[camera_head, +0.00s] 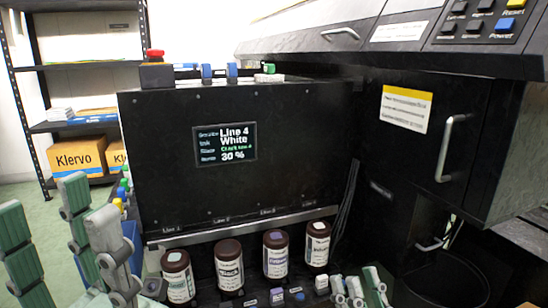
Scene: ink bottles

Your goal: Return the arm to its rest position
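My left gripper (56,206) stands at the lower left in the head view, its jointed grey-green fingers pointing up and spread apart. It is open, with nothing between its fingers. My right gripper (356,282) shows only its fingertips at the bottom edge, right of the bottles. The tips look apart and hold nothing visible; the rest is cut off.
The printer unit's screen (225,144) reads "Line 4 White" and 30 %. Small caps (277,296) lie before the bottles. A dark open bin (443,280) is at lower right, below a handled door (446,150). A shelf with a Klervo box (78,155) stands behind at left.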

